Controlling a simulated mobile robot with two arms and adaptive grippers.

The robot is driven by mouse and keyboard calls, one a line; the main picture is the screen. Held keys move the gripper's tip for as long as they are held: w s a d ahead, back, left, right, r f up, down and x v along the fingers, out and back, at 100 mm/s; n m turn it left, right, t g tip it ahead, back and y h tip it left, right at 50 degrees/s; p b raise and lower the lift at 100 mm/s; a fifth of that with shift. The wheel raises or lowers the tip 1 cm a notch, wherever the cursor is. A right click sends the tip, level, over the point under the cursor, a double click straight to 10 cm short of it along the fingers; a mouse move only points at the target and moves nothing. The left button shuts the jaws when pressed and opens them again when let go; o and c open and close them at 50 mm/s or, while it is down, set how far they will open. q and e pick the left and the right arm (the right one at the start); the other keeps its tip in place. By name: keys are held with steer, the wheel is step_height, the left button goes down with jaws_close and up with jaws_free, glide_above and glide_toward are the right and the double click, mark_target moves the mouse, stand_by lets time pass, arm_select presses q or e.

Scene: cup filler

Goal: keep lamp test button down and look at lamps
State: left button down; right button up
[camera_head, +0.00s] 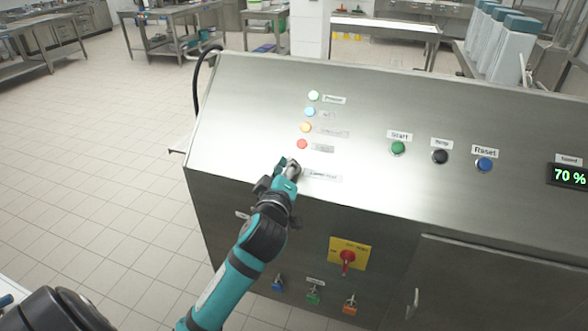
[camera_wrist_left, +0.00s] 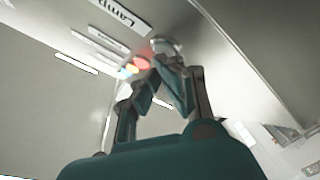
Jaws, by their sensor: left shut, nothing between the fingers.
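My left gripper (camera_head: 291,170) is shut and empty, with its fingertips at the panel beside the lamp test label (camera_head: 322,177). The lamp test button is hidden behind the fingers in the head view. In the left wrist view the shut fingertips (camera_wrist_left: 160,62) are at a pale round part beside the "Lamp" label (camera_wrist_left: 120,14); I cannot tell how far it is pressed. Above the gripper stand a green lamp (camera_head: 313,96), a blue lamp (camera_head: 310,111), an orange lamp (camera_head: 306,127) and a red lamp (camera_head: 302,144), all looking bright. My right gripper is not in view.
A red rotary switch (camera_head: 347,258) is on the front below. Tiled floor lies open at the left.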

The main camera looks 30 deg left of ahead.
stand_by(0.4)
arm_select(q)
steer(key=shift+s+d+r+p, duration=0.2)
steer(key=shift+s+r+p, duration=0.35)
steer(key=shift+r+p, duration=0.05)
steer(key=shift+s+d+r+p, duration=0.2)
steer(key=shift+s+r+p, duration=0.65)
steer(key=shift+r, duration=0.1)
steer(key=shift+s+d+r+p, duration=0.2)
steer(key=shift+s+r+p, duration=0.6)
steer(key=shift+r, duration=0.1)
